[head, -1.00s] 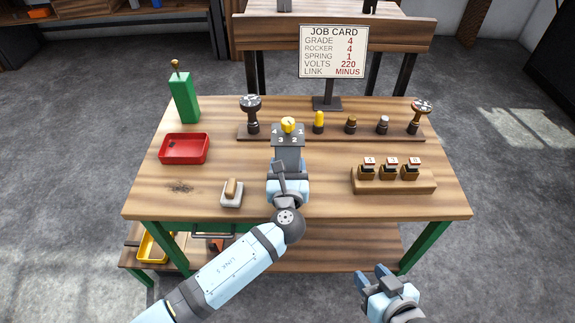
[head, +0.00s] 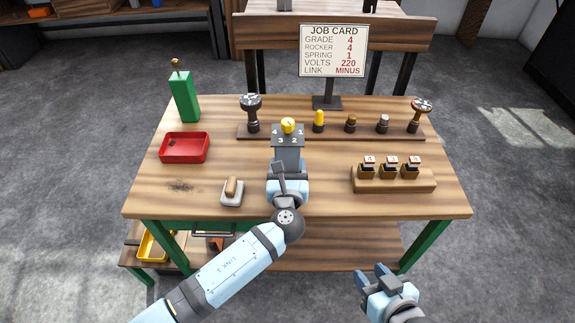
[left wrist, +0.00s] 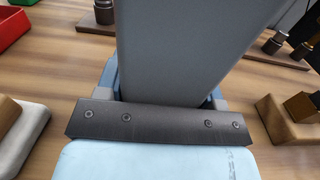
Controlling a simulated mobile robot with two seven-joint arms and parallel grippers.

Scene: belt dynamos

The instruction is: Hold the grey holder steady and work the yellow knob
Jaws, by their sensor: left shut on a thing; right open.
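The grey holder (head: 288,146) stands upright near the middle of the bench, with numbers including 4, 3 and 2 on its top. The yellow knob (head: 288,125) sits on top of it. My left gripper (head: 288,172) is shut on the holder from the front; its fingertips are largely hidden in the head view. In the left wrist view the holder (left wrist: 185,50) fills the middle between the jaws. My right gripper (head: 372,276) is open and empty, low in front of the bench and well apart from the knob.
A job card (head: 334,51) stands behind a rack (head: 285,133) of several dark and yellow parts. A red tray (head: 185,148) and a green post (head: 184,98) are at left. A wooden block (head: 393,183) with three small pieces is at right. The bench front right is clear.

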